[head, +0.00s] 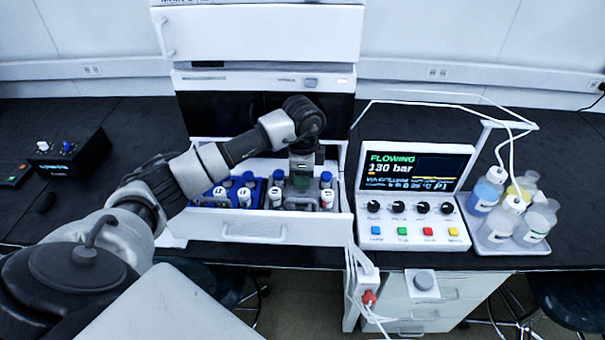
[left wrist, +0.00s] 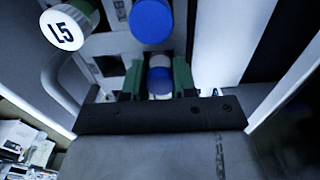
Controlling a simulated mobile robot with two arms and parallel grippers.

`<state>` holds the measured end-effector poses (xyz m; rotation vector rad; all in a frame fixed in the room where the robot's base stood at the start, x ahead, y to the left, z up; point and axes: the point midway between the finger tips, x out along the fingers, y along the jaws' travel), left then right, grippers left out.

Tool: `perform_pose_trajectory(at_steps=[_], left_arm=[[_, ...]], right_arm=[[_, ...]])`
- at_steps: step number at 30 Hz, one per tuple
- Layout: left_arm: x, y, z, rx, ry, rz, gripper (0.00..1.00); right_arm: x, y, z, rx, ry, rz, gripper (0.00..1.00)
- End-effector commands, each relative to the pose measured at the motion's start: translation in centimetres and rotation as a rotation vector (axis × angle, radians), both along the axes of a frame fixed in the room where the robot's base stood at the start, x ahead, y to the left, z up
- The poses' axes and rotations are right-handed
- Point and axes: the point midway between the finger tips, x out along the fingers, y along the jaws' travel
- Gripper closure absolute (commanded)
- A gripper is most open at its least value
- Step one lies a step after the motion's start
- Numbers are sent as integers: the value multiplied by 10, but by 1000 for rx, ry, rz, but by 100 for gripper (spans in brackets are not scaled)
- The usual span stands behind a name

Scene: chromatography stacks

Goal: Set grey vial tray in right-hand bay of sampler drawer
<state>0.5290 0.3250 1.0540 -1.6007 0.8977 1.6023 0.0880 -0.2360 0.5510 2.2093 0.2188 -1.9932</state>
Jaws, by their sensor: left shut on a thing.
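The sampler drawer (head: 315,230) stands pulled out below the sampler. The grey vial tray (head: 300,204) is at the right side of the drawer, with blue-capped and white-capped vials in it. My left gripper (head: 302,180) points down over the grey tray and is shut on it; the arm hides part of the tray and the exact grip. In the left wrist view the green fingers (left wrist: 157,80) show with a blue cap between them, and a white cap marked L5 (left wrist: 62,29) is close by. I cannot tell whether the tray rests fully on the drawer floor. My right gripper is out of view.
A blue vial tray (head: 257,189) fills the drawer's left side, close beside the grey one. A control panel with a screen (head: 415,168) and a tray of bottles (head: 512,240) stand to the right. A small black box (head: 68,153) is at the left; the bench between is clear.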

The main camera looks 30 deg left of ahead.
Motion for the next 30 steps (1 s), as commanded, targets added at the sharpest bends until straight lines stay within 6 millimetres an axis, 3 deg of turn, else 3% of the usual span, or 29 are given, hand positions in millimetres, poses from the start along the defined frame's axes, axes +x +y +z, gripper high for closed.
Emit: perform_pose_trajectory(at_steps=[3, 4, 8, 20, 30], left_arm=[[0, 0, -3, 0, -1, 0, 100], [0, 0, -2, 0, 0, 0, 68], [0, 0, -2, 0, 0, 0, 48], [1, 0, 7, -1, -3, -1, 47], [1, 0, 74, -1, -6, -1, 47]], right_arm=[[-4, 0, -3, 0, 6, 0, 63], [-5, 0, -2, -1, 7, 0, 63], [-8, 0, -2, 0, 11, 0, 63], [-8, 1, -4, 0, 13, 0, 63], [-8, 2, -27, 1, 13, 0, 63]])
